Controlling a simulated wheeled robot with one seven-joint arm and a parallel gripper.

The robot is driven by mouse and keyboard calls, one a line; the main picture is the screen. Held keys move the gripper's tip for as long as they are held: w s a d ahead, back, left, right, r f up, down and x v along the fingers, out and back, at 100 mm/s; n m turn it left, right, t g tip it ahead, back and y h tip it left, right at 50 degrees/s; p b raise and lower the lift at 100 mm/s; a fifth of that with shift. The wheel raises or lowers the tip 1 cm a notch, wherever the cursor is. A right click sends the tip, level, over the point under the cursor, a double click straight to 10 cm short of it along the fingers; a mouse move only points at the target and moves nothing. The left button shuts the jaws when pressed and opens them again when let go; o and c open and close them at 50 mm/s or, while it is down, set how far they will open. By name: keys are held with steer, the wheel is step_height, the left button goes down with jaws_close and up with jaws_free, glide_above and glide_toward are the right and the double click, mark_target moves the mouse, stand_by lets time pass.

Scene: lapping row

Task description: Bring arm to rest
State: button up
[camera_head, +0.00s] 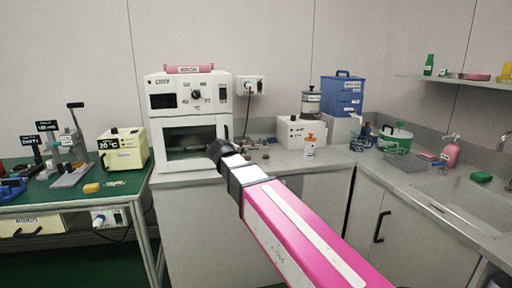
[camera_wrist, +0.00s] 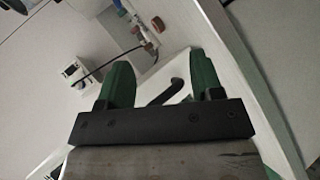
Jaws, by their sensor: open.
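My arm (camera_head: 300,235), a pink link with white parts, reaches from the bottom of the head view up toward the white oven-like unit. Its end is in front of the unit's lower window, where my gripper (camera_head: 218,150) shows small and dark. In the wrist view my gripper (camera_wrist: 160,88) shows two green fingers standing apart on a dark bar. Nothing is held between them. A black handle on a white surface shows between and beyond the fingers.
The white oven unit (camera_head: 190,90) stands on the grey counter. A sink (camera_head: 470,200) is at right. A green-topped bench (camera_head: 60,197) with instruments is at left.

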steer(key=s+d+f+m+g, duration=0.3)
steer(key=d+f, duration=0.6)
steer(key=f, duration=0.1)
steer(key=s+d+f+m+g, duration=0.2)
steer(key=s+d+f+g, duration=0.15)
steer(key=d+f, duration=0.55)
steer(key=s+d+f+m+g+y, duration=0.4)
steer(key=s+d+f, duration=0.5)
steer(key=s+f, duration=0.4)
steer(key=shift+f+m, duration=0.4)
steer(key=shift+m, duration=0.5)
steer(key=shift+d+g, duration=0.1)
steer(key=shift+g, duration=0.15)
